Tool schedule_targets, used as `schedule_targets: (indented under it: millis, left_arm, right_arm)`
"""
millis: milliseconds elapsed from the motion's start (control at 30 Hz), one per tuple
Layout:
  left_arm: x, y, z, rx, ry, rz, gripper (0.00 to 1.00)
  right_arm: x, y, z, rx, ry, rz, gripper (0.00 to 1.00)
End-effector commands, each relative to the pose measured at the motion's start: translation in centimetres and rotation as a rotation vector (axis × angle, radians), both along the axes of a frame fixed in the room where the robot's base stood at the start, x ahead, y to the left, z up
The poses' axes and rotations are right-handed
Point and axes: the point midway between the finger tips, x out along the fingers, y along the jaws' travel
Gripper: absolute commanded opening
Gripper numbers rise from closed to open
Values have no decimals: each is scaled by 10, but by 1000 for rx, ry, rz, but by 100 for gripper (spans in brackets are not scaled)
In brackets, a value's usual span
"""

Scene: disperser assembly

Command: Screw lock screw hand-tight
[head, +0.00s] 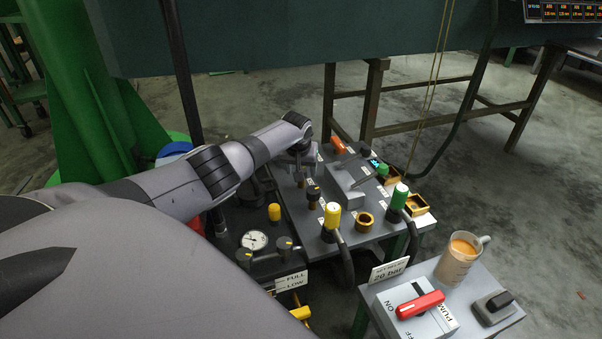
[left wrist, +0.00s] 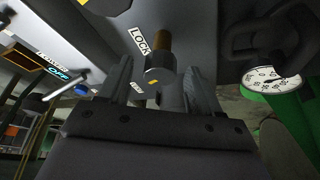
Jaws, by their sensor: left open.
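The lock screw (left wrist: 161,46) has a bronze-brown shaft and a dark grey head, next to a white LOCK label (left wrist: 138,40) on the grey panel in the left wrist view. My left gripper (left wrist: 158,72) is open, with one finger on each side of the screw's head in that view. A gap shows beside the head, but I cannot tell how deep the fingers reach around it. In the head view my left gripper (head: 301,155) is over the far left part of the panel (head: 290,205) and hides the screw. My right gripper is not in view.
Yellow (head: 332,215) and green (head: 399,197) capped hose fittings stand on the panel's near side. A pressure gauge (head: 255,240) is at the left. A side table carries a mug (head: 458,262) and a red-handled switch box (head: 420,304). The floor at right is clear.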

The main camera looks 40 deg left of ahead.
Motion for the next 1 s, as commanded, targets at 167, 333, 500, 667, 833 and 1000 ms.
schedule_targets:
  millis: [167, 333, 500, 667, 833, 1000]
  left_arm:
    - [1, 0, -2, 0, 0, -1, 64]
    - [1, 0, -2, 0, 0, -1, 64]
    - [1, 1, -2, 0, 0, -1, 15]
    - [1, 1, -2, 1, 0, -2, 8]
    - [0, 1, -2, 0, 0, -27, 8]
    - [0, 1, -2, -1, -1, -102, 8]
  right_arm:
    - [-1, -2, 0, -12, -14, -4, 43]
    - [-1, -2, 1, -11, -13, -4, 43]
    - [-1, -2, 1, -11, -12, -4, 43]
    - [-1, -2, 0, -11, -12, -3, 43]
    - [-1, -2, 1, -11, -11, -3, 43]
    - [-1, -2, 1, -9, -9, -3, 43]
